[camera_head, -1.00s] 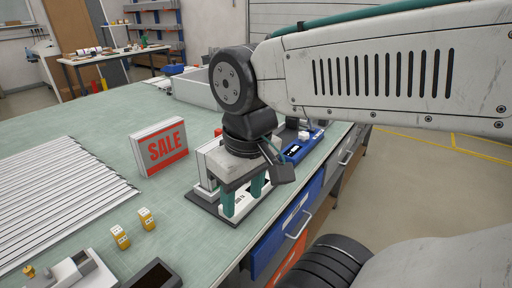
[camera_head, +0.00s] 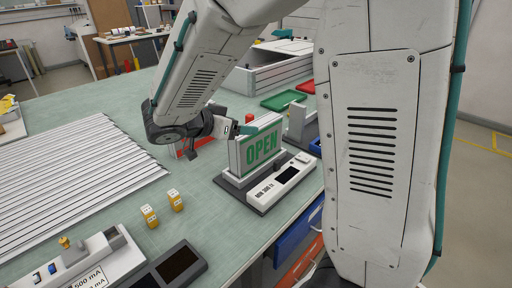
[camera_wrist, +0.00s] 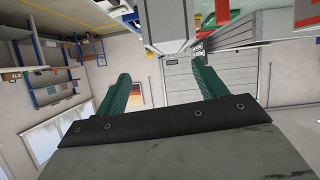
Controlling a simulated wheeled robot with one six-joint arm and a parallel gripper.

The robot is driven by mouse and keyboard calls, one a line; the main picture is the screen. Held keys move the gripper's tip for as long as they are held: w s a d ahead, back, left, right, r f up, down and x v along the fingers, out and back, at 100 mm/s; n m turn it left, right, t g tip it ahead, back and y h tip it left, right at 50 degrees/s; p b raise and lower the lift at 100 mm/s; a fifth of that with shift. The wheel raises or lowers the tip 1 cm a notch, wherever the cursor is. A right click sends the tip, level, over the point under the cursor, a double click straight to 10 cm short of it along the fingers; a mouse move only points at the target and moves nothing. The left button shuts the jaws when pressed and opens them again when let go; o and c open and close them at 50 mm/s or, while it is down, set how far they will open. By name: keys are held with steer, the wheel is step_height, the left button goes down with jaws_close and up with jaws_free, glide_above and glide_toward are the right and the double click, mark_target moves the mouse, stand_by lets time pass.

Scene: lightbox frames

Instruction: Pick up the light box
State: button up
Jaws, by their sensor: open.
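In the head view, a white light box with green OPEN lettering (camera_head: 262,148) stands upright in a grey base on the green bench. My gripper (camera_head: 268,125) is at its upper left edge, with a teal finger across the top of the box; I cannot tell if they touch. In the wrist view, the two teal fingers of my gripper (camera_wrist: 162,70) are spread apart with nothing between them. A second sign, with red (camera_head: 204,142) showing, is mostly hidden behind my arm.
A white meter (camera_head: 281,181) lies in front of the OPEN box. Yellow blocks (camera_head: 149,216) and a ribbed white panel (camera_head: 70,165) are left. Green (camera_head: 283,100) and red (camera_head: 306,87) trays lie behind. My arm hides part of the bench.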

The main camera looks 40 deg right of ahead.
mark_target(255, 125)
steer(key=shift+w+a+f, duration=0.2)
steer(key=shift+w, duration=0.35)
steer(key=shift+w+d+f+m+t+h, duration=0.15)
steer(key=shift+w+m+t+h, duration=0.05)
steer(key=shift+m+t+h, duration=0.1)
steer(key=x, duration=0.7)
steer(key=shift+d+f, duration=0.1)
steer(key=shift+c, duration=0.3)
jaws_close()
